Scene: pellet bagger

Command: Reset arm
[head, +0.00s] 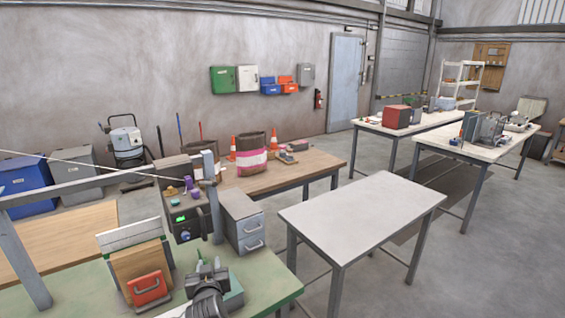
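My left gripper (208,264) is at the bottom of the head view, over the green bench top (265,283). Its two fingertips look apart, with nothing seen between them. A grey-brown machine (184,222) with a small green light and purple knobs stands on the bench beyond the gripper. An upright grey bar (213,190) stands at its right side, apart from the gripper. I cannot tell whether this bar is the arm named in the task. My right gripper is not in view.
A grey drawer cabinet (241,222) stands right of the machine.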

